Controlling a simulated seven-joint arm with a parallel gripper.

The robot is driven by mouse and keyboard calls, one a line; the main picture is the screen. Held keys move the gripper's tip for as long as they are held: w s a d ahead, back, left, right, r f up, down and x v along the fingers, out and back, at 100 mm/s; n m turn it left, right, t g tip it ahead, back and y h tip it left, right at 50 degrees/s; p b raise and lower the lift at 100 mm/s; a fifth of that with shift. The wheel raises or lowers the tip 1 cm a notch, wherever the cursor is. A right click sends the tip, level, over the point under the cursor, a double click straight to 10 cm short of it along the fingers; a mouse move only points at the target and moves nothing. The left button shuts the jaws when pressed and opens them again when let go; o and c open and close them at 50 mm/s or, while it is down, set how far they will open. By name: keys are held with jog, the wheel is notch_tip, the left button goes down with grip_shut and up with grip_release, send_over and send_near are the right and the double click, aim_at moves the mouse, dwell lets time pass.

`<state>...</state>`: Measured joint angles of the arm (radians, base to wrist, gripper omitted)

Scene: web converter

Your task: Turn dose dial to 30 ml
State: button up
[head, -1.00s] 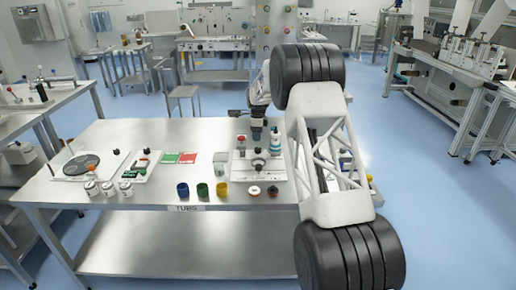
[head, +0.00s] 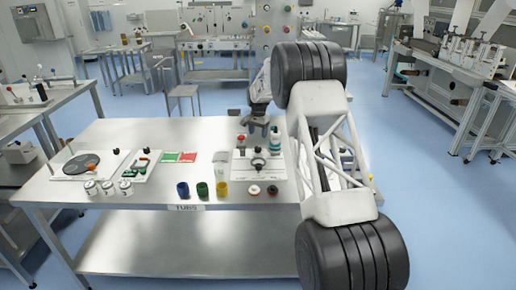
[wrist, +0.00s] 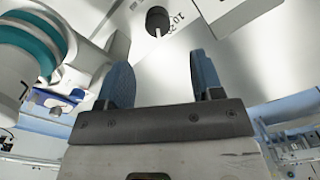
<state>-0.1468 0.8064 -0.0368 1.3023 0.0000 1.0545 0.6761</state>
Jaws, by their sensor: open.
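The dose dial is a dark round knob (head: 258,163) on a white panel (head: 243,174) at the right part of the steel table. In the wrist view the knob (wrist: 157,20) shows at the top, with a pale pointer mark and printed numbers that look like 10 and 20 beside it. My gripper (head: 258,126) is above and behind the panel in the head view. In the wrist view its two blue fingers (wrist: 160,78) are apart with nothing between them. The knob lies beyond the fingertips, untouched. The exact setting is too small to read.
A white bottle with a teal band (head: 276,141) stands close to my gripper and looms at left in the wrist view (wrist: 30,50).

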aim_at(258, 147)
jog(key=n, duration=0.4)
jog(key=shift+n, duration=0.4)
jog(key=shift+f+n, duration=0.35)
jog(key=shift+n, duration=0.45)
jog(key=shift+s+f, duration=0.1)
jog(key=shift+f, duration=3.8)
jog(key=c, duration=0.9)
